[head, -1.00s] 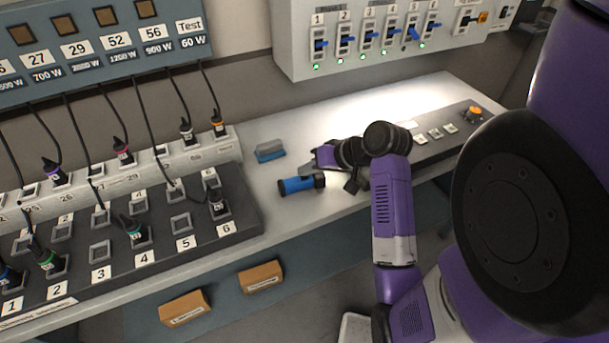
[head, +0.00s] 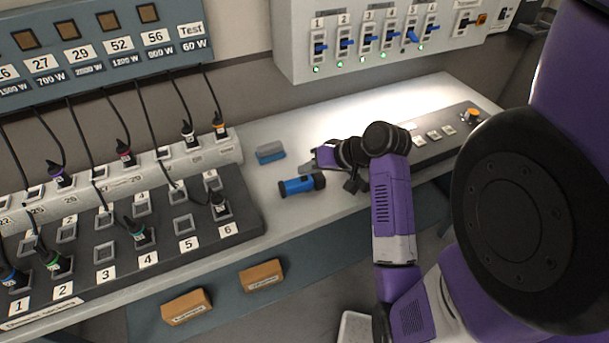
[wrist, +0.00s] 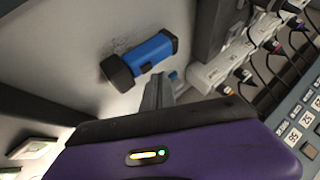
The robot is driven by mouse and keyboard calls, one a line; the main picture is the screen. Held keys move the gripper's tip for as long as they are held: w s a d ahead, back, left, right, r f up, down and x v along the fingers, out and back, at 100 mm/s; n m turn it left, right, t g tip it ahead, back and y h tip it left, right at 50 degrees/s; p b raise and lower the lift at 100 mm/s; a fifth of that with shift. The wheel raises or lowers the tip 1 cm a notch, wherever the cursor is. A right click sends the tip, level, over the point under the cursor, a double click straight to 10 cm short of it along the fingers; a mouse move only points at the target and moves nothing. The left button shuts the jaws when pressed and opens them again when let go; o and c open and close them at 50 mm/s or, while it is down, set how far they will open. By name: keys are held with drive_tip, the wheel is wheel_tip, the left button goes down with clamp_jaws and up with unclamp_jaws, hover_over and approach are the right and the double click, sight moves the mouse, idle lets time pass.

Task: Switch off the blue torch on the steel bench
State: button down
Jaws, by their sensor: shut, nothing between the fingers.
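The blue torch (head: 298,186) lies on its side on the steel bench (head: 345,198), its wider black head to the right. In the wrist view the torch (wrist: 152,52) shows a small dark patch on its blue body, facing my fingers. I cannot tell from these frames whether its lamp is lit. My gripper (head: 308,167) is shut and empty, just behind the torch in the head view. In the wrist view its closed fingertips (wrist: 158,82) are beside the torch, with a gap showing between them.
A blue-grey block (head: 270,152) lies left of my gripper. A black numbered socket board (head: 105,253) with plugs and cables fills the bench's left. A control strip with an orange knob (head: 472,115) lies right. A switch box (head: 390,62) hangs above.

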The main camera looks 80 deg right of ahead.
wheel_tip(320, 180, up, 6)
drive_tip(key=p, duration=0.6)
idle(0.6)
drive_tip(key=d+r+m+h, duration=0.1)
drive_tip(key=d+r+h, duration=0.3)
drive_tip(key=d, duration=0.2)
drive_tip(key=r+n+t+h, duration=0.1)
drive_tip(key=t+h, duration=0.1)
drive_tip(key=h, duration=0.2)
hover_over(307, 179)
drive_tip(key=w+a, duration=0.1)
drive_tip(key=a, duration=0.3)
drive_tip(key=s+a+r+n+t+y, duration=0.15)
drive_tip(key=a+n+t, duration=0.3)
drive_tip(key=a, duration=1.05)
drive_tip(key=s+a+n+y, duration=0.3)
drive_tip(key=s+a+y, duration=0.1)
drive_tip(key=a, duration=0.4)
drive_tip(key=s+a+f+n+y+b, duration=0.1)
drive_tip(key=s+a+n+y, duration=0.3)
drive_tip(key=s+a, duration=0.2)
drive_tip(key=shift+a+g+y, duration=0.35)
drive_tip(key=shift+a, duration=0.8)
